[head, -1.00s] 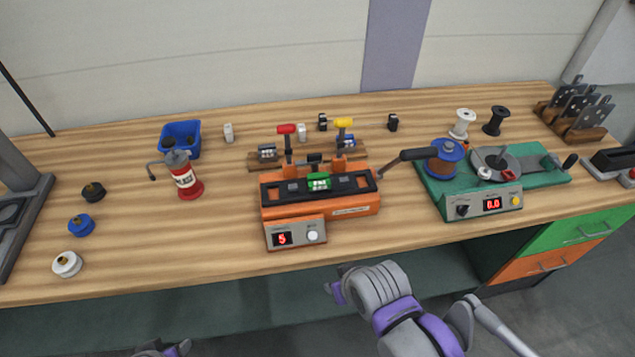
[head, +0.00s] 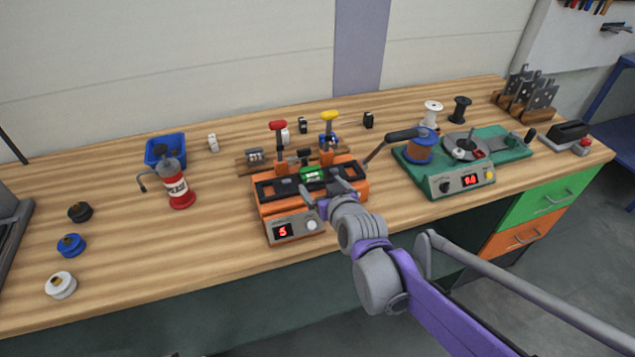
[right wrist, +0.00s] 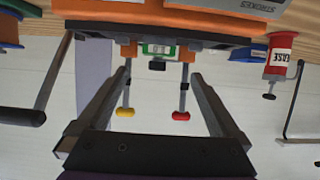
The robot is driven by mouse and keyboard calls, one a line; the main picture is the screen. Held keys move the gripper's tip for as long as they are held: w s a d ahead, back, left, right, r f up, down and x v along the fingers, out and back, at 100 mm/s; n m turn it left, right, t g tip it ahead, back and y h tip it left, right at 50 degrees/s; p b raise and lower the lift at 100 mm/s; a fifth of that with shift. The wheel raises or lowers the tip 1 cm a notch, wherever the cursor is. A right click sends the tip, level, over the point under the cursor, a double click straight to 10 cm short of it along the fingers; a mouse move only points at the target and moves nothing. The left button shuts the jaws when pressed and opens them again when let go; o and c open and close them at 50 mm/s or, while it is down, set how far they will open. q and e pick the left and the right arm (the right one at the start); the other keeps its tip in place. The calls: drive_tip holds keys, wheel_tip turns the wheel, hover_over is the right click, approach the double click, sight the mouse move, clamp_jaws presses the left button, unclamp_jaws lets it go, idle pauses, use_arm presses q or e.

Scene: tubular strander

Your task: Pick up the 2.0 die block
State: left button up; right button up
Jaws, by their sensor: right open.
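A small green-and-white block (head: 312,174) sits in the middle of the orange machine (head: 262,205), between its red-handled and yellow-handled levers. It also shows in the right wrist view (right wrist: 158,48), between the fingers and beyond their tips. No 2.0 marking can be read on any block. Other small blocks, one grey (head: 255,156) and one blue (head: 327,141), sit on a wooden rack behind the machine. My right gripper (head: 324,188) is open and empty, over the front part of the orange machine and short of the green block. My left gripper is not in view.
The red lever (head: 278,126) and yellow lever (head: 329,117) stand up behind the green block. A green winding machine (head: 450,180) with a blue spool (head: 420,147) is to the right. A red can (head: 178,187) stands to the left.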

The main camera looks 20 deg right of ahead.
sight(312, 174)
drive_tip(key=x, duration=1)
drive_tip(key=shift+d+f, duration=0.1)
drive_tip(key=shift+f, duration=0.2)
drive_tip(key=shift+c, duration=0.3)
clamp_jaws()
